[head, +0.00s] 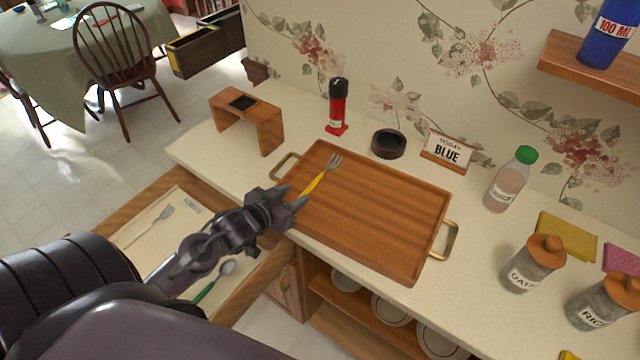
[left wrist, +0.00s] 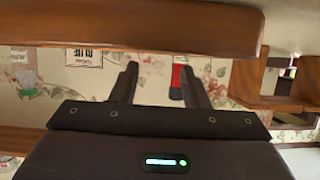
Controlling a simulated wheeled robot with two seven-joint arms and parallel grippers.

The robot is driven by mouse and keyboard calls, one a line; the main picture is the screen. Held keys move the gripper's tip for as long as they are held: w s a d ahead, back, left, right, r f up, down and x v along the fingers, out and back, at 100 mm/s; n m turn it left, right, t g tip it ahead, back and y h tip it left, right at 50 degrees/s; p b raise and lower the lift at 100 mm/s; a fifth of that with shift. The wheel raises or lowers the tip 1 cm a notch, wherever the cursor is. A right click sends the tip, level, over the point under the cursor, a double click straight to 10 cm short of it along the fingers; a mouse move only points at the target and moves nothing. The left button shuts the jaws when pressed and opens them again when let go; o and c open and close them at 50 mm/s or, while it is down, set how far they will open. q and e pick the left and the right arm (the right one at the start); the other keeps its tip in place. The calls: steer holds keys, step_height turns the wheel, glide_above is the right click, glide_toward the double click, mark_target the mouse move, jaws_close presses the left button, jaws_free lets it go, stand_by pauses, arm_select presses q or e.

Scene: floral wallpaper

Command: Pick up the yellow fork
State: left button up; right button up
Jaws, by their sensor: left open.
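The yellow fork (head: 315,183) has a yellow handle and grey tines. In the head view it is over the left part of the wooden tray (head: 390,215), tines pointing to the back. My left gripper (head: 293,197) is open at the tray's left edge, with its fingertips close to the handle's near end. I cannot tell whether they touch it. In the left wrist view, which is upside down, the two fingers of my left gripper (left wrist: 158,85) stand apart with nothing visible between them. The fork is not visible there. My right gripper is not in view.
An open drawer (head: 240,296) at the left holds a grey fork (head: 150,222) and a green-handled spoon (head: 212,282). A wooden stand (head: 264,125), red bottle (head: 337,105), black bowl (head: 388,143) and BLUE sign (head: 446,152) stand behind the tray. Jars (head: 533,265) stand at right.

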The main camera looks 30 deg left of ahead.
mark_target(313, 183)
arm_select(q)
steer(key=x, duration=0.3)
steer(key=shift+a, duration=0.1)
steer(key=shift+w+f+p, duration=0.1)
steer(key=shift+w+p, duration=0.3)
steer(key=p+x, duration=0.1)
steer(key=x, duration=0.3)
steer(key=shift+w+f, duration=0.25)
steer(key=shift+w, duration=0.05)
steer(key=shift+c, duration=0.3)
jaws_close()
